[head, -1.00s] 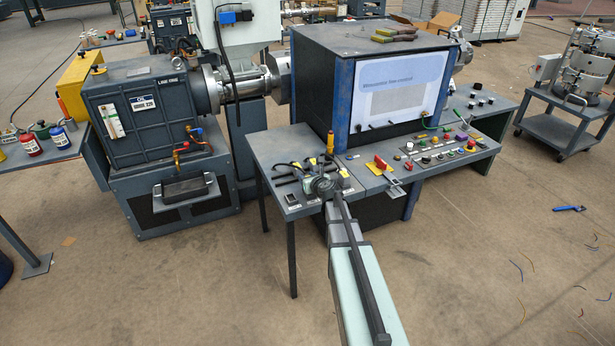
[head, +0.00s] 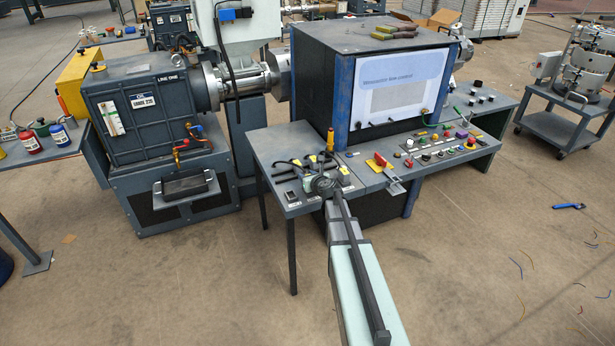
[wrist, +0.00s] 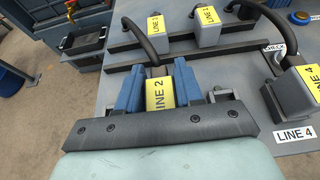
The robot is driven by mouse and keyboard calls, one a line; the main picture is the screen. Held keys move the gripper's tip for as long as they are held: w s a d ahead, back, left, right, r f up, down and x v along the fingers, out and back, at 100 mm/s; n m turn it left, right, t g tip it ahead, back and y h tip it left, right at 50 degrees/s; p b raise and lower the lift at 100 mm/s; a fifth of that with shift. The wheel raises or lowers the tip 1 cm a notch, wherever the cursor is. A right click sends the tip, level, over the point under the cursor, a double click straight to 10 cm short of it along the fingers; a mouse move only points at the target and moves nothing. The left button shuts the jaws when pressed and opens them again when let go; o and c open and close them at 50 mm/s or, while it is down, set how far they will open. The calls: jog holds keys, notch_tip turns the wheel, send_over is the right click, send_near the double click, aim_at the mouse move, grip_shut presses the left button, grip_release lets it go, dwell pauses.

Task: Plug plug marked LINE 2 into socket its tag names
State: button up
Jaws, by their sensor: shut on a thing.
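The plug marked LINE 2 (wrist: 159,93) has a yellow label and sits between the two blue fingers of my gripper (wrist: 158,88) in the wrist view. My gripper is shut on it. A black cable (wrist: 142,38) curves away from its far end. I cannot tell whether the plug touches the table. In the head view my gripper (head: 323,186) is over the front of the small grey table (head: 262,150), and the plug is hidden there. A white plate reading LINE 4 (wrist: 295,135) lies on the table at right. No tag naming LINE 2's socket is readable.
Two grey plugs with yellow labels (wrist: 155,23) (wrist: 209,14) stand beyond my gripper by dark bars (wrist: 190,45). A plug labelled LINE 4 (wrist: 295,90) is at right. A control console (head: 440,150) adjoins the table. A small black-topped unit (head: 291,196) sits at the table's front left.

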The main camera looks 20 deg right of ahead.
jog(key=shift+f, duration=0.75)
jog(key=o, duration=1.1)
jog(key=shift+o, duration=0.2)
jog(key=shift+s, duration=0.1)
jog(key=v, duration=1.3)
jog(key=shift+s, duration=0.3)
jog(key=shift+r, duration=0.1)
